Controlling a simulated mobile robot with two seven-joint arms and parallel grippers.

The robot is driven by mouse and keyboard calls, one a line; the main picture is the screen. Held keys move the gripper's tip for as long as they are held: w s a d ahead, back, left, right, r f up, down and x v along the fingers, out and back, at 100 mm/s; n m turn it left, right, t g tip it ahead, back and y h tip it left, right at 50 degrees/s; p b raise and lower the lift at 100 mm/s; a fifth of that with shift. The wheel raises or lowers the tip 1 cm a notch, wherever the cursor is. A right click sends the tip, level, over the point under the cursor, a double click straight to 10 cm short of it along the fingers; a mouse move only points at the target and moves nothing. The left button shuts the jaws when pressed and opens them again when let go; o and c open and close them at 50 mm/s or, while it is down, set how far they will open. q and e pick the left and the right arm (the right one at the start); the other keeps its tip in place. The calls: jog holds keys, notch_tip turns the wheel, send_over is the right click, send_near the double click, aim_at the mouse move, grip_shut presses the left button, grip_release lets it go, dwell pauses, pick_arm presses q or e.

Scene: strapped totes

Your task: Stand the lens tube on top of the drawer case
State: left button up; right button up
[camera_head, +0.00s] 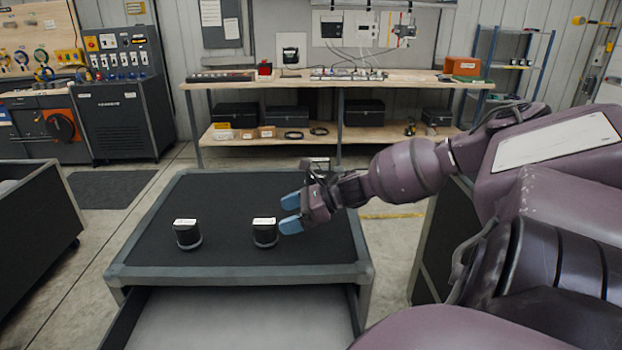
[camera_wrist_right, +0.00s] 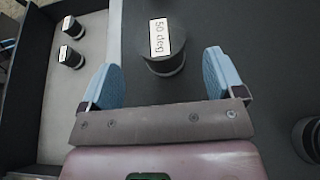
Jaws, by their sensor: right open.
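The drawer case (camera_head: 230,272) has a flat black top with a grey rim, and its front drawer (camera_head: 240,320) is pulled open. Two short dark cylinders with white labels stand upright on the top: one at left (camera_head: 187,235) and one in the middle (camera_head: 265,233). In the right wrist view, a cylinder labelled "50 deg" (camera_wrist_right: 165,58) is just ahead of the fingertips. My right gripper (camera_head: 286,213) is open and empty beside the middle cylinder. Two small labelled cylinders stand in the drawer (camera_wrist_right: 70,57). I cannot tell which cylinder is the lens tube. My left gripper is not in view.
Another dark round object (camera_wrist_right: 308,138) is cut off at the right wrist view's edge. A dark open bin (camera_head: 35,225) stands at left. A wooden workbench (camera_head: 300,82) is at the back. The case top's back left part is clear.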

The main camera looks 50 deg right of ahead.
jog(key=shift+p+v, duration=0.8)
jog(key=shift+v, duration=1.9)
